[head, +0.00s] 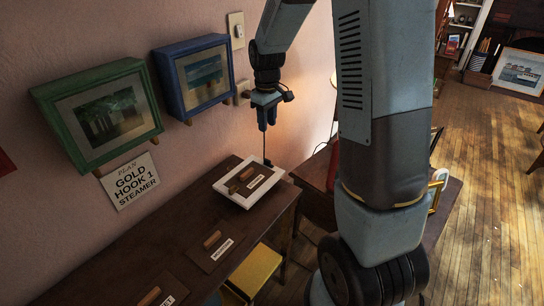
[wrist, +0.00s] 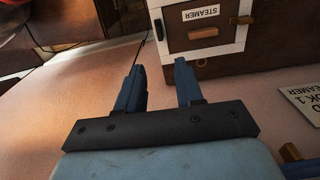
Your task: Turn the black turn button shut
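The black turn button (head: 268,163) looks like a small dark bar at the far right corner of a white-framed panel (head: 222,187) labelled STEAMER. It also shows in the wrist view (wrist: 159,29) on the frame's left edge, upright in the picture. I cannot tell how far it overlaps the panel. My gripper (head: 267,128) points down above the button, clear of it. In the wrist view my gripper (wrist: 160,60) has its two blue fingers apart, with nothing between them.
The panel lies on a dark wooden cabinet (head: 130,250) beside the wall. A green picture box (head: 139,133) and a blue picture box (head: 172,96) jut from the wall, above a sign (head: 130,181). A yellow stool (head: 256,268) stands below. Open floor (head: 490,190) is at right.

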